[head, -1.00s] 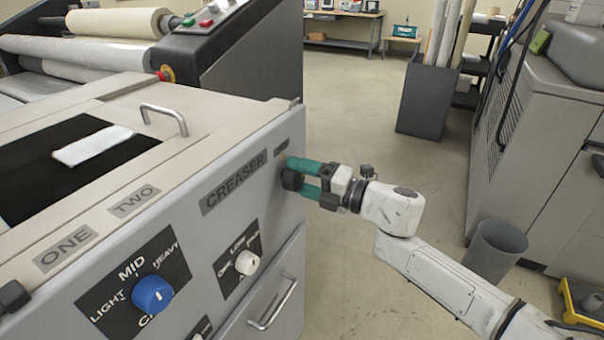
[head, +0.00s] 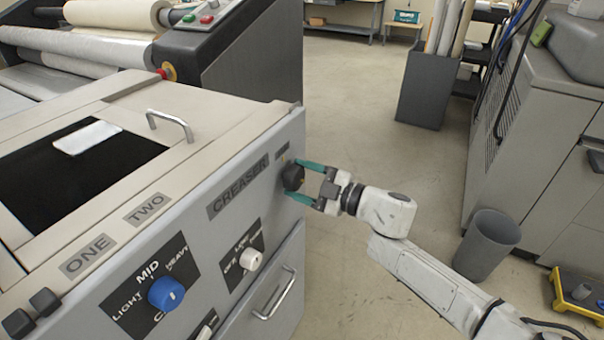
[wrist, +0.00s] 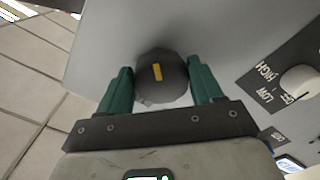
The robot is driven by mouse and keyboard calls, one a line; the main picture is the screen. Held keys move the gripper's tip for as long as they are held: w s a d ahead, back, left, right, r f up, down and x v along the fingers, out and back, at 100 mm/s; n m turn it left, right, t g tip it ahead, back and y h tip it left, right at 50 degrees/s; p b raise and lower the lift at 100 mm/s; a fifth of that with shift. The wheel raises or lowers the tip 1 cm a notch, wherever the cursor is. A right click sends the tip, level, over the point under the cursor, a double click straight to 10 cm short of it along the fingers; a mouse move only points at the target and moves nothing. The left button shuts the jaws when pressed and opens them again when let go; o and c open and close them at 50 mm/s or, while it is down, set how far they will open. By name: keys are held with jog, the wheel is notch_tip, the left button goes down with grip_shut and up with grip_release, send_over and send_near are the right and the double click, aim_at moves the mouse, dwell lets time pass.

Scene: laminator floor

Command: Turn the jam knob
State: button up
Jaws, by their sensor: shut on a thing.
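The jam knob (head: 293,176) is a dark round knob high on the right end of the grey creaser's front panel. In the wrist view the knob (wrist: 161,76) sits between the fingers, with a yellow mark on its face roughly in line with the fingers. My gripper (head: 298,179) has green fingers, one above and one below the knob in the head view. It is shut on the knob (wrist: 160,92). The small label above the knob is too small to read.
The same panel carries a blue knob (head: 166,293), a white knob (head: 251,259) and a drawer handle (head: 274,293). A grey bin (head: 487,245) stands on the floor at right, near a yellow step (head: 577,297). Open floor lies behind my arm.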

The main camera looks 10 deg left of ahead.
jog(key=m+p, duration=0.2)
jog(key=m, duration=0.3)
jog(key=shift+f+m, duration=0.1)
jog(key=shift+m, duration=0.3)
jog(key=m+p, duration=0.2)
jog(key=m, duration=0.3)
jog(key=shift+s+p, duration=0.2)
jog(key=shift+p, duration=0.1)
jog(key=m+p, duration=0.1)
jog(key=m, duration=0.4)
jog(key=shift+s+m+p, duration=0.15)
jog(key=shift+m+p, duration=0.2)
jog(key=shift+m, duration=0.05)
jog(key=shift+s+a+m+p, duration=0.1)
jog(key=shift+m+p, duration=0.35)
jog(key=shift+m, duration=1.85)
jog(key=o, duration=1)
jog(key=v, duration=1)
jog(key=shift+s+d, duration=0.15)
jog(key=shift+d, duration=0.25)
